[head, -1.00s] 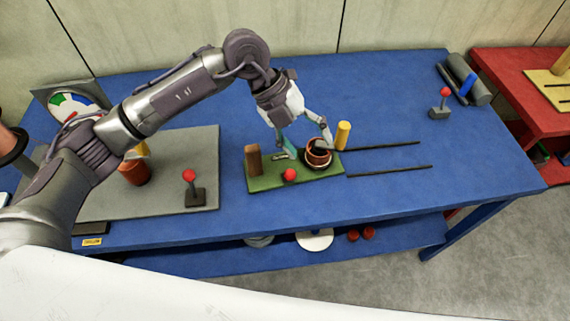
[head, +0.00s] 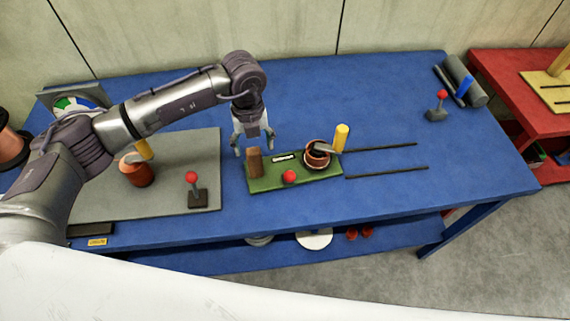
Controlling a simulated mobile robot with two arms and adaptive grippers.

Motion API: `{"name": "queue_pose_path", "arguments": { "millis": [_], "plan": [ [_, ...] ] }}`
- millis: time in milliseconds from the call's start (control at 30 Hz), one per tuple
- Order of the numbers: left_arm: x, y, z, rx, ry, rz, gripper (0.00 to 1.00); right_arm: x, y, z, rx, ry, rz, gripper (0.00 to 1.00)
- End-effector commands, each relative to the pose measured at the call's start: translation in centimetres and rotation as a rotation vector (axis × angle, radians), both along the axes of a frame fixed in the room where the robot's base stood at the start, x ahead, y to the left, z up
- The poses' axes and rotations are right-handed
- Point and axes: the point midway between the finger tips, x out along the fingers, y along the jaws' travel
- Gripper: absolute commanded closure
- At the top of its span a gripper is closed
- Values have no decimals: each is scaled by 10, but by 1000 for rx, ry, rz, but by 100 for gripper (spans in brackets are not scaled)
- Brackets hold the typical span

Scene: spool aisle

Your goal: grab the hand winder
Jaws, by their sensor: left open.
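The hand winder appears to be the green board (head: 300,181) in the middle of the blue table. It carries an upright brown post (head: 254,163) at its left end, a red knob (head: 289,177), a pale label and a copper-coloured drum (head: 316,154). A dark crank with a yellow grip (head: 341,137) shows at the drum. My left gripper (head: 254,148) is open and points down, one finger on each side of the brown post's top in the picture. I cannot tell whether it touches the post. My right gripper is out of view.
Left, a grey plate (head: 180,160) holds an orange-brown drum (head: 137,173) and a red-topped lever (head: 197,189). Two black rods (head: 386,172) extend right of the board. A dark roller (head: 465,80) and another lever (head: 437,106) stand far right. The blue table (head: 400,210) has clear room between.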

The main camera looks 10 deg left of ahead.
Motion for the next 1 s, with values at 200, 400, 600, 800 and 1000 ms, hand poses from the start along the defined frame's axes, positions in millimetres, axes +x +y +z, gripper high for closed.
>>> {"name": "queue_pose_path", "arguments": {
  "millis": [200, 400, 600, 800, 1000],
  "plan": [
    [-3, 2, -31, 1, 5, 0, 29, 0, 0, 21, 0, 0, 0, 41],
    [-2, 2, -44, 0, 1, -1, 29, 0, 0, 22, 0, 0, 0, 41],
    [-2, 3, -45, 0, 1, -1, 34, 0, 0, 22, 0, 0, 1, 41],
    [-2, 3, -44, 0, 1, -1, 68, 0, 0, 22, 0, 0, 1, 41],
    [-2, 3, -44, 0, 1, -1, 100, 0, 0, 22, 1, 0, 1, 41]
  ]
}}
